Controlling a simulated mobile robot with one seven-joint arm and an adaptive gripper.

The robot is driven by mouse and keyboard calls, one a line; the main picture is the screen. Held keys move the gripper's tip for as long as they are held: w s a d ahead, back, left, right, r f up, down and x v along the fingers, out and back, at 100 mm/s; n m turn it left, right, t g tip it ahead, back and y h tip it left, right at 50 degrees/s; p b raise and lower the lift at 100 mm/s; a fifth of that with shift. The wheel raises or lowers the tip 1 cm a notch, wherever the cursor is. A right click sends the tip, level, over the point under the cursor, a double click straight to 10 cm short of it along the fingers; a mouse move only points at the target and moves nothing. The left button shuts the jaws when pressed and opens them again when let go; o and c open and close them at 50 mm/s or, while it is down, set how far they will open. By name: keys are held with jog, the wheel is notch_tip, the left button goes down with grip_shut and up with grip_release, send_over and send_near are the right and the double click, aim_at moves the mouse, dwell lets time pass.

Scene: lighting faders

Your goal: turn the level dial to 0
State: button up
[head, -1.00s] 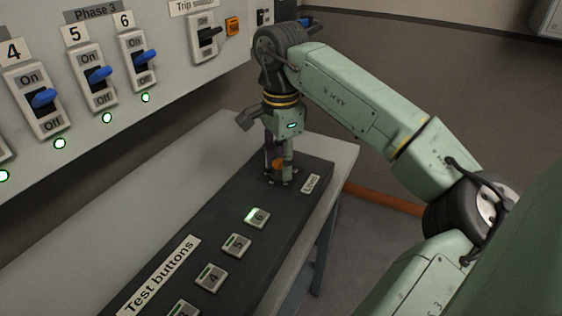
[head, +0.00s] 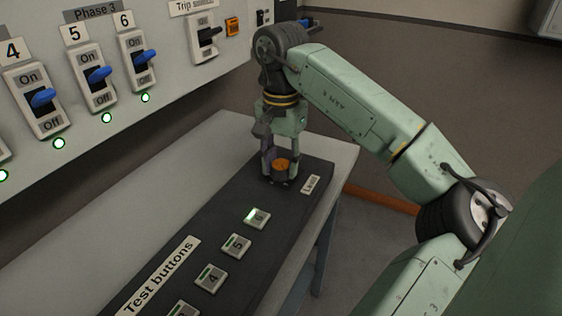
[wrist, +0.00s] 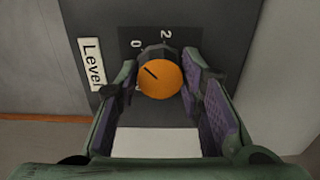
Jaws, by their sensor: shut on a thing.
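The level dial (head: 281,164) is a round knob with an orange top at the far end of the dark panel. In the wrist view the dial (wrist: 162,82) has a short dark mark pointing up and left, roughly towards the printed "0" (wrist: 135,44). A "2" (wrist: 166,33) is printed above the dial. Another marking at its left is partly hidden. The "Level" label (wrist: 91,64) lies to the left. My gripper (head: 280,170) points down over the dial, with one finger on each side. In the wrist view my gripper (wrist: 160,74) is shut on the dial.
Test buttons, such as button 6 (head: 257,218) with its lit strip, run along the dark panel (head: 215,195) towards the front. A wall panel with blue-levered switches (head: 97,76) and a trip switch (head: 207,36) stands behind. The grey table's left part is bare.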

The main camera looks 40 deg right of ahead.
aim_at(281, 164)
dwell(0.4)
jog(key=o, duration=1.2)
jog(key=shift+c, duration=0.2)
jog(key=shift+r, duration=0.1)
notch_tip(281, 164, up, 12)
